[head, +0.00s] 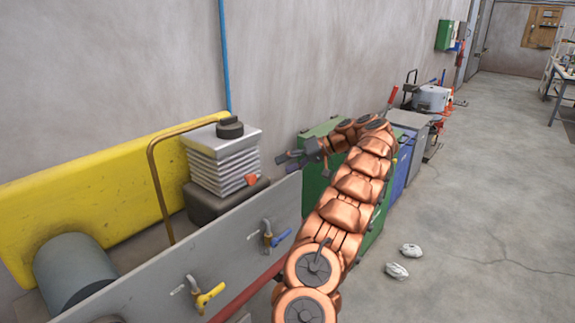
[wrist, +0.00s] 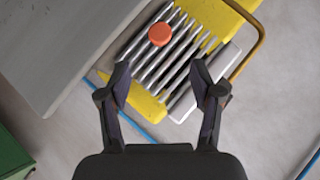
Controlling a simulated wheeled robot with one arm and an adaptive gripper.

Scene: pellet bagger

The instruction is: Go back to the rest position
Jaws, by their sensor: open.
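My gripper (head: 291,159) is at the end of my copper-coloured arm, to the right of the finned silver block (head: 224,158) in the head view. In the wrist view my gripper (wrist: 159,88) is open, its two dark fingers apart with nothing between them. The finned block (wrist: 185,55) with an orange round cap (wrist: 161,34) lies beyond the fingertips there. No rest position marker is visible.
A grey panel (head: 190,265) carries a yellow-handled valve (head: 209,297) and a blue-handled valve (head: 275,238). A yellow guard (head: 90,180) and a brass pipe (head: 155,185) stand behind. A green cabinet (head: 312,190) is behind my arm. Two white lumps (head: 397,270) lie on the open floor at right.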

